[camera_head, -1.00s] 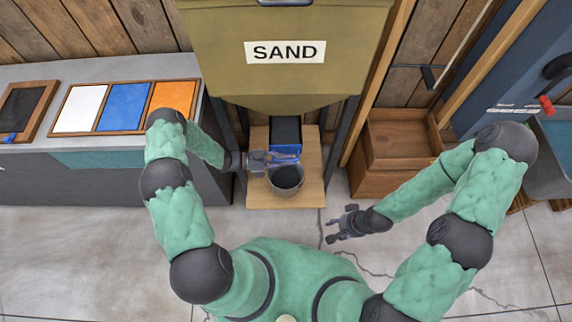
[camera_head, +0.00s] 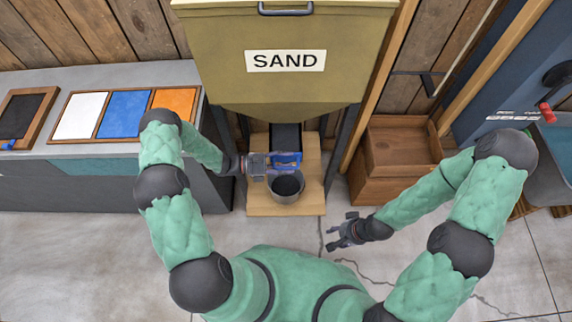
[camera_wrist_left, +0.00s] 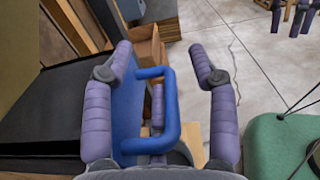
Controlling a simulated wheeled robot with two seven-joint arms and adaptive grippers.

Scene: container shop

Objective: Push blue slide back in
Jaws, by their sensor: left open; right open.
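The blue slide (camera_head: 289,157) shows below the tan sand hopper (camera_head: 283,88), in front of a dark part. In the left wrist view its blue panel (camera_wrist_left: 128,100) has a U-shaped blue handle (camera_wrist_left: 172,112). My left gripper (camera_head: 282,163) is open at the slide. In the left wrist view its purple fingers stand on both sides of the handle, and I cannot tell whether they touch it. My right gripper (camera_head: 342,234) is open and empty above the floor, right of the wooden stand.
A grey bucket (camera_head: 286,189) stands on the wooden stand (camera_head: 257,203), just in front of the slide. Dark hopper legs flank the stand. A wooden crate (camera_head: 395,172) is to the right, and a counter with colour panels (camera_head: 124,113) is to the left. The floor in front is clear.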

